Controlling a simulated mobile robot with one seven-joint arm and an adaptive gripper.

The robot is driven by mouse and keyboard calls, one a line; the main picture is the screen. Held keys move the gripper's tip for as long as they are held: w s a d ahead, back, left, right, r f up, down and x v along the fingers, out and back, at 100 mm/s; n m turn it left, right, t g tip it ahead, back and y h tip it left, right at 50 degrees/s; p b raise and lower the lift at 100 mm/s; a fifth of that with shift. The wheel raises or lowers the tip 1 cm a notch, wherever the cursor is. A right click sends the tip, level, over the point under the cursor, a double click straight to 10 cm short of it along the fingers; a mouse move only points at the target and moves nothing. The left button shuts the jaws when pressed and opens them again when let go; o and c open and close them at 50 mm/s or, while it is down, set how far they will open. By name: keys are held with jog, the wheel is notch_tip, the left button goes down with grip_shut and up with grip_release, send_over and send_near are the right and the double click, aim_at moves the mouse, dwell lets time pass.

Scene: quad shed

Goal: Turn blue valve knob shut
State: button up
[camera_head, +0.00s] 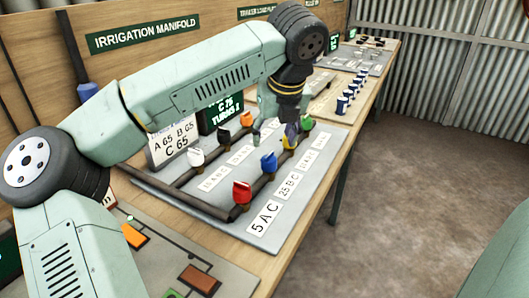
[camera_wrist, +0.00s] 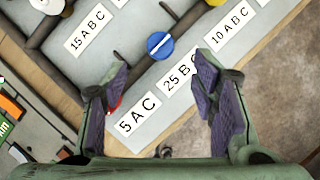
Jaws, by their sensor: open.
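The blue valve knob (camera_head: 268,162) stands on the front pipe of the manifold board, between the red knob (camera_head: 242,195) and the yellow knob (camera_head: 289,140). In the wrist view the blue knob (camera_wrist: 160,45) is round with a pale stripe slanting roughly along the pipe. My gripper (camera_head: 290,132) hangs over the front row near the yellow knob. In the wrist view my gripper (camera_wrist: 163,82) is open and empty. The blue knob shows beyond the gap between the fingers, apart from them.
A white knob (camera_head: 195,157), a black knob (camera_head: 224,138) and an orange knob (camera_head: 246,119) stand on the rear pipe. A green knob (camera_head: 307,123) is farther along the front pipe. Flat labels lie beside the knobs. The floor (camera_head: 410,190) to the right is clear.

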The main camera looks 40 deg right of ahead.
aim_at(270, 157)
jog(key=p+x, duration=0.2)
jog(key=x, duration=0.7)
jog(key=shift+f, duration=0.1)
jog(key=shift+c, duration=0.3)
jog(key=c, duration=1.1)
